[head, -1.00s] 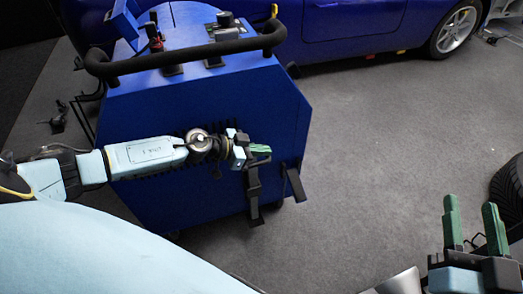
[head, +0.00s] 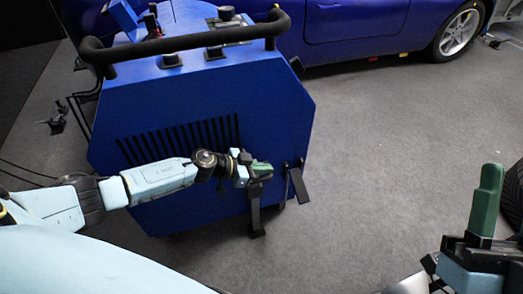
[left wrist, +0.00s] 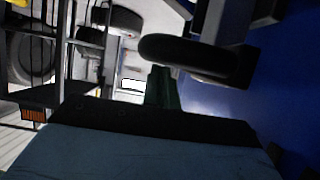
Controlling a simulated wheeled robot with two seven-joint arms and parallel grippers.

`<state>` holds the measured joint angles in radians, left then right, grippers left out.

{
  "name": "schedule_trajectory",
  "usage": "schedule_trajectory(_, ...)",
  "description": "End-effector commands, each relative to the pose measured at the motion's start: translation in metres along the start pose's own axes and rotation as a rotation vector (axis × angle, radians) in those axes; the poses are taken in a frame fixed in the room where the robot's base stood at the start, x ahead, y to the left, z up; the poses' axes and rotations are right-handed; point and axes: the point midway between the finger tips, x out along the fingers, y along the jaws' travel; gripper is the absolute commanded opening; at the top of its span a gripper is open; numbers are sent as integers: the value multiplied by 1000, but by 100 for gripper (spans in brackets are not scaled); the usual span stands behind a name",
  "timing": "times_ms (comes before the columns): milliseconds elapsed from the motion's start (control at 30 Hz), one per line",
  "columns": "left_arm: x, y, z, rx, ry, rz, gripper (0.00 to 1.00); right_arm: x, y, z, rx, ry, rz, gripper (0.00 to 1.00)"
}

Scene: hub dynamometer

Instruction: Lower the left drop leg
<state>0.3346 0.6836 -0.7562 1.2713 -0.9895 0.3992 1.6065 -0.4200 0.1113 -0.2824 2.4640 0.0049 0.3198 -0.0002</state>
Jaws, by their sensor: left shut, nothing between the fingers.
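The blue dynamometer cabinet (head: 215,95) stands before me. Two black legs show at its lower right side: a nearer one (head: 256,215) hanging down to a foot near the floor, and a farther one (head: 299,186) with a tilted flat plate. I take the nearer one to be the left drop leg. My left gripper (head: 262,168) is shut and empty, at the top of the nearer leg; contact cannot be told. Its green fingers show in the left wrist view (left wrist: 163,88), close to a dark rounded part (left wrist: 195,52). My right gripper (head: 488,200) is at the lower right, apart from the cabinet.
A black bar handle (head: 190,44) runs along the cabinet's top. A blue car (head: 370,30) stands behind. A dark tyre (head: 514,195) is at the right edge. The grey floor (head: 390,130) between is clear.

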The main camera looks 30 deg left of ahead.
Motion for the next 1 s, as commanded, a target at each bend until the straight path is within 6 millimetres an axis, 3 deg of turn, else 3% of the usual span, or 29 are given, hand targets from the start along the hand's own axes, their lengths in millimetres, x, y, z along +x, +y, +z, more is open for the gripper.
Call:
schedule_trajectory(567, -4, 0, -1, -1, -7, -3, 0, 4, 0, 5, 0, -68, 1, 43)
schedule_trajectory(867, -10, 0, -20, -3, -2, -6, 0, 3, 2, 33, -1, -356, 8, 43)
schedule_trajectory(1000, -11, 0, -23, -3, -2, -8, 0, -9, 7, 57, -11, -512, 17, 43)
